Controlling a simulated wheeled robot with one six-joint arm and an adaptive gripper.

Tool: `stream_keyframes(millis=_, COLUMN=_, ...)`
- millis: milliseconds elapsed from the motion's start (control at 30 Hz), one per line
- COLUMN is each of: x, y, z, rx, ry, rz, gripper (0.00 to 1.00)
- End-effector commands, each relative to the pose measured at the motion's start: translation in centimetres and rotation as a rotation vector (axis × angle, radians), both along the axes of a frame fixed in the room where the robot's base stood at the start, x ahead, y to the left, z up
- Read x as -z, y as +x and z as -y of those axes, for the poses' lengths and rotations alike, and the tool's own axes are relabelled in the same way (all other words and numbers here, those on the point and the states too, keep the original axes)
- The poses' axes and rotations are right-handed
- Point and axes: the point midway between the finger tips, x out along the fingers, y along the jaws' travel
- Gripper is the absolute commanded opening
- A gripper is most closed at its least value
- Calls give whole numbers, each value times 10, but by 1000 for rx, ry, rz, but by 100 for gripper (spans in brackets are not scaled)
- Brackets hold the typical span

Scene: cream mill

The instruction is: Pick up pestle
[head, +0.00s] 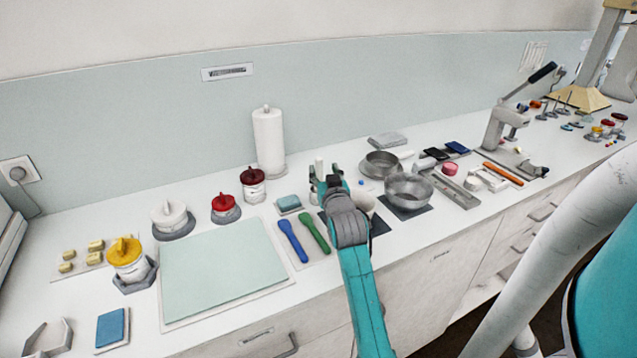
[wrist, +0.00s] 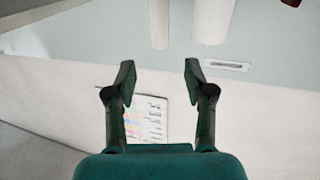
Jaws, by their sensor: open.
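My gripper (head: 330,184) is over the middle of the white counter in the head view, with my arm in front of it. In the wrist view my gripper (wrist: 160,80) has its two dark fingers wide apart, with only the wall and a posted sheet behind the gap. I cannot make out the pestle for certain. A pale bowl-like thing (head: 364,201), perhaps a mortar, stands just right of my gripper, partly hidden by my arm. A pale upright piece (head: 319,166) shows beside the gripper; I cannot tell what it is.
A blue spatula (head: 293,240) and a green one (head: 314,231) lie left of my arm. A paper towel roll (head: 268,140) stands behind. Steel pans (head: 408,190) are to the right. A pale green mat (head: 222,268) lies bare at the left.

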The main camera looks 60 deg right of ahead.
Motion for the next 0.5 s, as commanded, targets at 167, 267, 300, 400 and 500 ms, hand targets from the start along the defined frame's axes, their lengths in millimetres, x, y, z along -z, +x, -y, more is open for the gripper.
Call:
stream_keyframes(millis=167, x=31, y=0, z=0, rx=0, ry=3, rz=-3, gripper=54)
stream_keyframes(millis=267, x=33, y=6, z=7, rx=1, ry=-1, rz=1, gripper=54)
stream_keyframes(millis=300, x=33, y=10, z=10, rx=0, ry=-1, rz=1, gripper=54)
stream_keyframes(millis=400, x=34, y=15, z=16, rx=0, ry=-1, rz=1, gripper=54)
stream_keyframes(millis=500, x=33, y=18, z=19, rx=0, ry=-1, rz=1, gripper=54)
